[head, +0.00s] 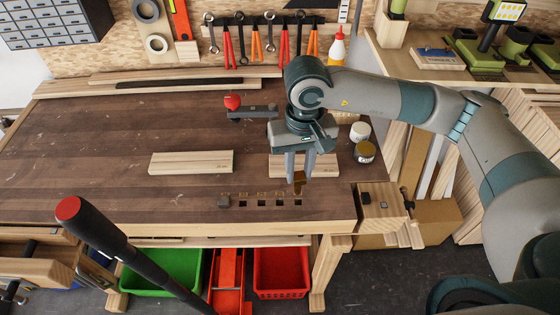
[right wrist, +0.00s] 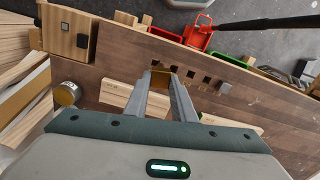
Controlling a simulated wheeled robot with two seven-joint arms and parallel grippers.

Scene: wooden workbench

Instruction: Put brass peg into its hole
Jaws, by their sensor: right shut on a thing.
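My right gripper (head: 299,178) is over the front right part of the bench, its fingers pointing down. It is shut on the brass peg (head: 299,184), whose lower end shows below the fingertips. In the right wrist view the brass peg (right wrist: 160,77) shows between the fingers of the gripper (right wrist: 160,88). A row of dark square holes (head: 261,203) lies along the bench's front edge. The peg is over or close to the right end of this row; I cannot tell whether its tip is in a hole. My left gripper is not in view.
A small grey block (head: 223,201) stands at the row's left end. Wooden boards lie left of the gripper (head: 192,162) and behind it (head: 325,166). A red-knobbed clamp (head: 250,112) and two jars (head: 365,152) are farther back. A dark red-ended rod (head: 120,245) rises in front.

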